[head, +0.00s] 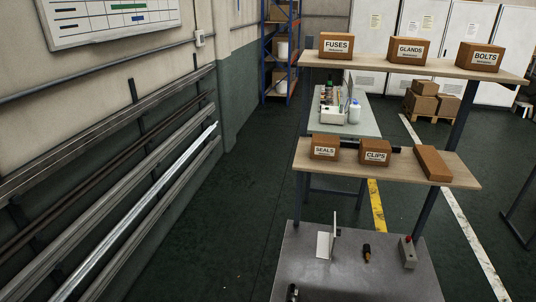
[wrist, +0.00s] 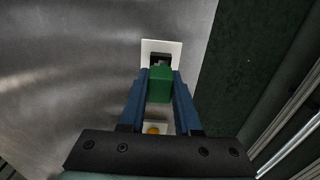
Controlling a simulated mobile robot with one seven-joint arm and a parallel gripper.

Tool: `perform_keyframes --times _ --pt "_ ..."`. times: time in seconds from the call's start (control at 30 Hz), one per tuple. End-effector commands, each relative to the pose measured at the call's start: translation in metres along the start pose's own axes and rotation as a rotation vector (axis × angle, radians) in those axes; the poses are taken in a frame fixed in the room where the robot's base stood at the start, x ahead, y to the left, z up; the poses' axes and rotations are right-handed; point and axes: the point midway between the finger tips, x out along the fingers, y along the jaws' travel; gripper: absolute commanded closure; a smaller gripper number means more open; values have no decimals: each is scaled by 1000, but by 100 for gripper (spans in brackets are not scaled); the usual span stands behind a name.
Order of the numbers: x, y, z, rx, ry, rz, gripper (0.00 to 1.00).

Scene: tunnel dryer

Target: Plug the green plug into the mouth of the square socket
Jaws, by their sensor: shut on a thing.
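In the wrist view, my gripper (wrist: 160,76) is shut on the green plug (wrist: 159,86), which sits between its two blue fingers. The square socket (wrist: 149,46) is a white plate with a dark opening, just beyond the plug's far end. The plug's end overlaps the near part of the dark mouth in the picture. Whether it has entered the mouth or is only in front of it, I cannot tell. The gripper and the plug do not show in the head view.
In the head view, a grey metal table (head: 330,285) carries a white upright panel (head: 325,244), a small black and orange item (head: 367,252) and a grey box with a red top (head: 408,254). Shelves with labelled cartons (head: 375,152) stand behind. Open floor lies left.

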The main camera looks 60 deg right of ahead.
Motion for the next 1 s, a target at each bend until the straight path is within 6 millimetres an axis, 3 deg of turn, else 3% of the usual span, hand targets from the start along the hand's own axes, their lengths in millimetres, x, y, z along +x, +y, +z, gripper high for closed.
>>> perform_keyframes --times 0.7,0.73,0.9,1.0 --pt "19 0 0 1 0 0 100" --pt "18 0 0 1 1 0 63" --pt "18 0 0 1 0 0 33" --pt "18 0 0 0 0 0 33"
